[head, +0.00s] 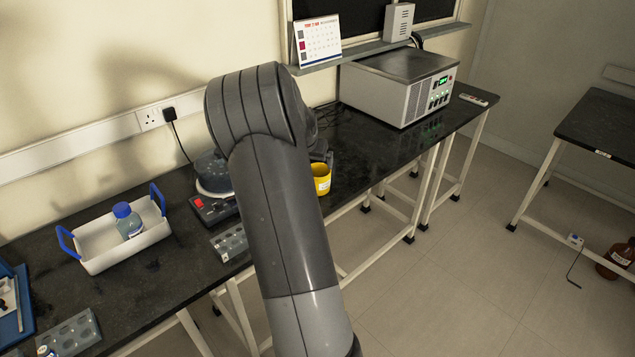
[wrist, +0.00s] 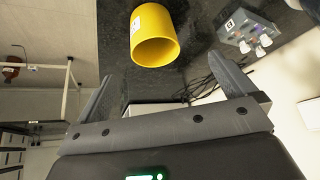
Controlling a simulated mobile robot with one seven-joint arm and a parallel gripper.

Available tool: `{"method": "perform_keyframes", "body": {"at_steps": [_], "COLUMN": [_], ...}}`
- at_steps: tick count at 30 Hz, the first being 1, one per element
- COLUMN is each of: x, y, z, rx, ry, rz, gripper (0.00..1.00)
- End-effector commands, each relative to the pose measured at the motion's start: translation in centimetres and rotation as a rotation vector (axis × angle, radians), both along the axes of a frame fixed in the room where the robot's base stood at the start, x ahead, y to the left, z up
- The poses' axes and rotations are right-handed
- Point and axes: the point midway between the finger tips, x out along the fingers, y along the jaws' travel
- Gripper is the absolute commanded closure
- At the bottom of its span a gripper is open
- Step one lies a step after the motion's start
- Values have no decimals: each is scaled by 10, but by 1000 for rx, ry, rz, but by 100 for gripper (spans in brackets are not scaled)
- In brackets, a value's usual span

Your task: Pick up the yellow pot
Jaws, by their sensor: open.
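The yellow pot (head: 321,178) stands on the black bench near its front edge, partly hidden behind my arm in the head view. In the wrist view the yellow pot (wrist: 154,38) shows whole, with a white label on its side and its open mouth visible. My gripper (wrist: 168,82) is open and empty, its two fingers spread wide. The pot appears beyond the fingertips, between their lines, and not touching them. In the head view my gripper is mostly hidden behind my arm.
A grey instrument box (head: 400,85) stands to the right on the bench. A red-switched device (head: 212,208) and a grey block (head: 230,243) are left of my arm. A white tray (head: 110,240) holds a blue-capped bottle (head: 127,220). Bench surface right of the pot is clear.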

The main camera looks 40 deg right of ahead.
Motion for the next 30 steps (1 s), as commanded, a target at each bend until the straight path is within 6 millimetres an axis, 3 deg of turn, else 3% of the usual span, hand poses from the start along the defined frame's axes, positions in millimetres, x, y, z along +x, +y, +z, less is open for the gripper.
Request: {"method": "perform_keyframes", "body": {"at_steps": [3, 12, 22, 30], "x": [2, 11, 19, 28], "y": [-15, -34, -45, -59], "z": [-11, -45, -69, -102], "rx": [-17, -22, -21, -22], "ry": [6, 9, 8, 8], "rz": [-20, -28, -27, -26], "gripper": [0, 0, 0, 0]}}
